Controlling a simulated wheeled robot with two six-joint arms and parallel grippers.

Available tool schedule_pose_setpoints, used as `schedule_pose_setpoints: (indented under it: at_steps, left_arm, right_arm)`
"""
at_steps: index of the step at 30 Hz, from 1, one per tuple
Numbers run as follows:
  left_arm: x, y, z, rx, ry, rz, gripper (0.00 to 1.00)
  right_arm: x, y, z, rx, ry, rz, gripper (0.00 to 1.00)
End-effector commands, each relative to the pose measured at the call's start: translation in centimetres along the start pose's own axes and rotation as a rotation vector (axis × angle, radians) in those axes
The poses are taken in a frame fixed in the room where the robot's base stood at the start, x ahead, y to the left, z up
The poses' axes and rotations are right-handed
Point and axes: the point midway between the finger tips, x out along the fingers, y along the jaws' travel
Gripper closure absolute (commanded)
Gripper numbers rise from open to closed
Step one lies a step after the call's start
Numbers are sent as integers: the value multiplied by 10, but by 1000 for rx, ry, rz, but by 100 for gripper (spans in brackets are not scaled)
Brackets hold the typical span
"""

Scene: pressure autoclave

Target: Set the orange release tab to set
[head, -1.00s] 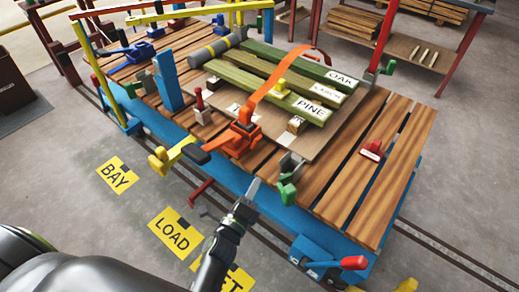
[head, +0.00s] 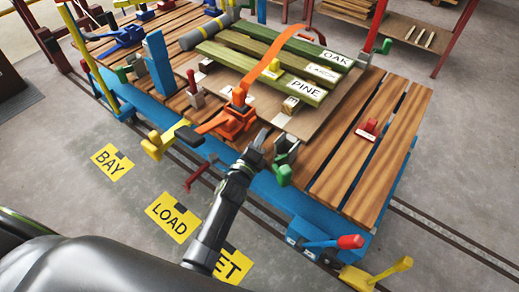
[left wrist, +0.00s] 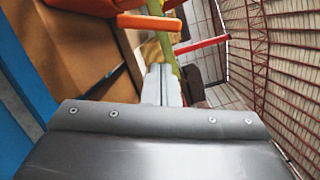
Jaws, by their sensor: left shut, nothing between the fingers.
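An orange ratchet buckle (head: 234,121) sits on the near edge of the wooden deck, with an orange strap (head: 272,71) running from it over the boards. A flat orange tab (head: 211,122) sticks out to its left, ending near a black and yellow piece. Orange parts (left wrist: 148,21) also show at the top of the left wrist view. My left gripper (head: 261,139) is shut and empty, just right of and nearer than the buckle, beside a grey and green clamp. Its closed fingers (left wrist: 161,86) show in the left wrist view. I cannot tell if it touches anything. My right gripper is out of view.
A green-handled clamp (head: 285,167) stands close right of my gripper. A yellow lever (head: 160,143) and a red handle (head: 197,177) stick out along the blue frame (head: 262,187). Labelled green boards (head: 262,67) lie behind. A red-knobbed lever (head: 345,242) is at front right.

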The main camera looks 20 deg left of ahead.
Motion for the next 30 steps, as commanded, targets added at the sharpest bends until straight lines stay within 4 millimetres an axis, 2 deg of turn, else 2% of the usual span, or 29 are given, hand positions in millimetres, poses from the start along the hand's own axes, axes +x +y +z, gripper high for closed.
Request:
schedule_pose_setpoints:
  at_steps: [1, 6, 11, 20, 24, 27, 30]
  left_arm:
    - [2, -4, 9, 3, 0, -1, 100]
    - [5, -3, 22, 0, 0, -2, 100]
    - [6, -2, 25, -1, 0, -1, 100]
    - [6, -3, 26, -9, 0, 0, 100]
    - [7, -7, 29, -83, 1, 20, 100]
    - [8, -11, 32, -176, 1, 43, 100]
    - [10, -14, 41, -250, 1, 63, 100]
  right_arm:
    - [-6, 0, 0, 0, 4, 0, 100]
    - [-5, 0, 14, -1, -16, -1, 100]
    - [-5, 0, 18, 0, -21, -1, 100]
    - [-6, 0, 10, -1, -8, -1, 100]
    - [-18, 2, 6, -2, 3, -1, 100]
    - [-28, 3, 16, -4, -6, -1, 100]
    - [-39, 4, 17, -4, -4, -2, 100]
